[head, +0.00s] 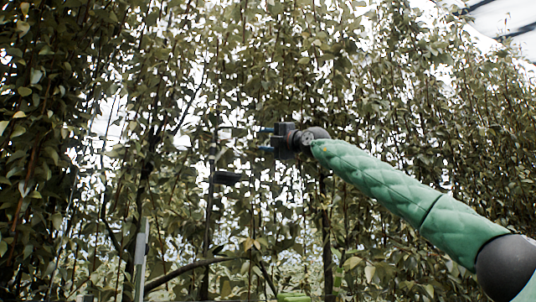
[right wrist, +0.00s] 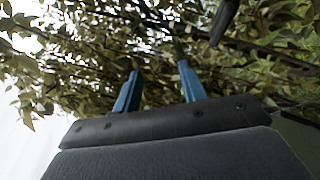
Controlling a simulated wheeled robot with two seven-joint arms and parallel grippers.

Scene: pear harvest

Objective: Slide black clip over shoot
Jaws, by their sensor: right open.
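My right gripper (head: 265,139) has two blue fingers set apart with nothing between them. It points left in front of the foliage in the head view. In the right wrist view the open fingers (right wrist: 158,78) point up toward leaves and branches. A small dark piece (head: 227,178), which looks like the black clip, sits beside a thin dark upright stem (head: 209,205), left of and below my right gripper and apart from it. A dark elongated piece (right wrist: 224,20) shows at the top right of the right wrist view; I cannot tell whether it is the same thing. My left gripper is not in view.
Dense pear foliage (head: 400,110) fills most of the head view. A pale post (head: 140,258) stands at the lower left, and a thick branch (head: 185,270) slants near it. Something bright green (head: 293,297) shows at the bottom edge.

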